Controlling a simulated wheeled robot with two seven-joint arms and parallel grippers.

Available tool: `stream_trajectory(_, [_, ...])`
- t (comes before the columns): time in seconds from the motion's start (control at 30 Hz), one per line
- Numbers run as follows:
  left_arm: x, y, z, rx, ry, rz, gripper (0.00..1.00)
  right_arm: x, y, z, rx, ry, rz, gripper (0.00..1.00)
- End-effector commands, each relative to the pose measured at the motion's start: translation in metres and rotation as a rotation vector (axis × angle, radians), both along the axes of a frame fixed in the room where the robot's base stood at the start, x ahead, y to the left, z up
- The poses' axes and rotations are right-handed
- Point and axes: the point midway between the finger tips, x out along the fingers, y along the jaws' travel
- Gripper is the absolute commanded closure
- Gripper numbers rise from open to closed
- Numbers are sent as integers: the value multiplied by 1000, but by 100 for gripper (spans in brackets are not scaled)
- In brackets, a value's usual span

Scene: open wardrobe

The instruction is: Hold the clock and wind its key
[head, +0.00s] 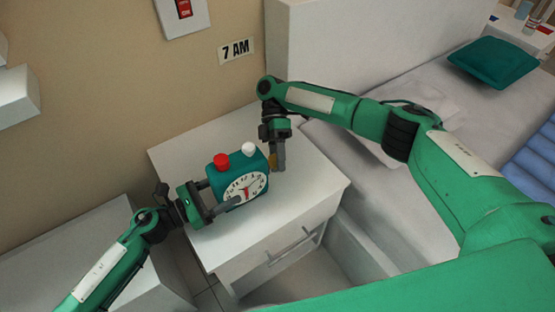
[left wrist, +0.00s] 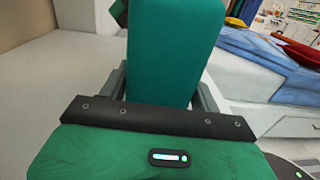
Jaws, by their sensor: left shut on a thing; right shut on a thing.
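The teal clock (head: 220,178) has a white dial, a red button and a white button on top. It is at the nightstand top, its dial facing the front right. My left gripper (head: 221,199) is shut on the clock's body from the left. In the left wrist view the clock (left wrist: 172,50) fills the space between the fingers of my left gripper (left wrist: 165,90). My right gripper (head: 279,163) points down at the clock's right side, shut on a small brass-coloured key (head: 272,160). The fingers hide most of the key.
The white nightstand (head: 318,177) has a drawer with a handle at its front. A bed (head: 420,90) with a teal pillow (head: 492,62) stands at the right. A "7 AM" sign (head: 236,51) and a red switch (head: 184,9) are on the wall.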

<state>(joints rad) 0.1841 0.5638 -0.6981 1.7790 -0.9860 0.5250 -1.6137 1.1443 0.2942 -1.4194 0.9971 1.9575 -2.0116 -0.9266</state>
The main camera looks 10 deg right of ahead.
Motion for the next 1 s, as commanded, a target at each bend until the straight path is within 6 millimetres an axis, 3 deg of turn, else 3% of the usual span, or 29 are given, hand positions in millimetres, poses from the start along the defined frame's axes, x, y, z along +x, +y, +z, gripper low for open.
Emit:
stream_trajectory(0.37, [1,0,0,0,0,4,55,-2,2,-2,-37,100,3,87])
stream_trajectory(0.97, [1,0,0,0,-1,4,55,1,0,0,-45,113,-7,87])
stream_trajectory(1.0, [1,0,0,0,-1,3,55,1,-1,1,-45,114,-8,63])
